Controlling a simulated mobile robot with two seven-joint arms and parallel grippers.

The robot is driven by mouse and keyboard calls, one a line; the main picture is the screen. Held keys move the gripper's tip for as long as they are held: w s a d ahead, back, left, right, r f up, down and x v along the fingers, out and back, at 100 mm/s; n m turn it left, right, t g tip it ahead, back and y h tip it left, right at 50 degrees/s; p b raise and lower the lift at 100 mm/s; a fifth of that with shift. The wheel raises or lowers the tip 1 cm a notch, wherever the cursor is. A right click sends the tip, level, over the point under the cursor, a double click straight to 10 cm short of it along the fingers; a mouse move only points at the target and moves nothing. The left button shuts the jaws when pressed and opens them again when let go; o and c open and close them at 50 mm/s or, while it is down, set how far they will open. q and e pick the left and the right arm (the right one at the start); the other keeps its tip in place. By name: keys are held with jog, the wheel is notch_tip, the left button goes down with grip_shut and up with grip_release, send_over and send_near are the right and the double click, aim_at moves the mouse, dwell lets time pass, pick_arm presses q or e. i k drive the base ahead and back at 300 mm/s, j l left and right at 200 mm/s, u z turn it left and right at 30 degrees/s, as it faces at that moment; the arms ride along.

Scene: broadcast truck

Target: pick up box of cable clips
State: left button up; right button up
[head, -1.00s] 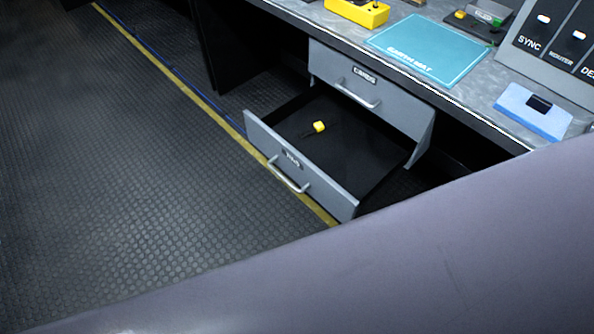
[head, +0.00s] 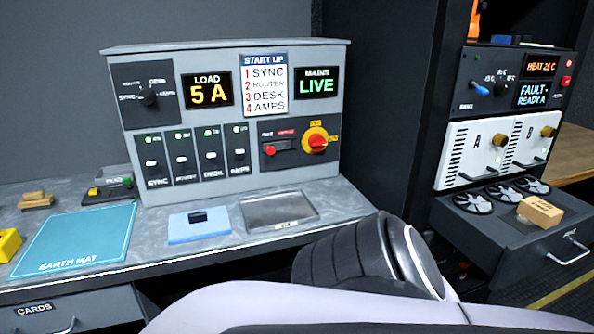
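A small tan box (head: 540,210) sits at the right, on the front part of an open drawer or shelf below the rack. It may be the box of cable clips, but I cannot read any label on it. One of my arms crosses the bottom of the head view, with a dark ribbed joint in front of the bench. Neither gripper shows, and nothing is seen touching the tan box.
The pulled-out drawer (head: 500,238) with round fans juts from the rack (head: 505,125). A grey control panel (head: 225,120) stands on the bench. The bench holds a teal earth mat (head: 75,240), a blue pad (head: 200,226) and an empty metal tray (head: 278,211).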

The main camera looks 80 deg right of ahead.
aim_at(541, 213)
jog(key=z, duration=4)
jog(key=i+l+u, duration=0.5)
jog(key=i+l, duration=0.2)
jog(key=l, duration=0.15)
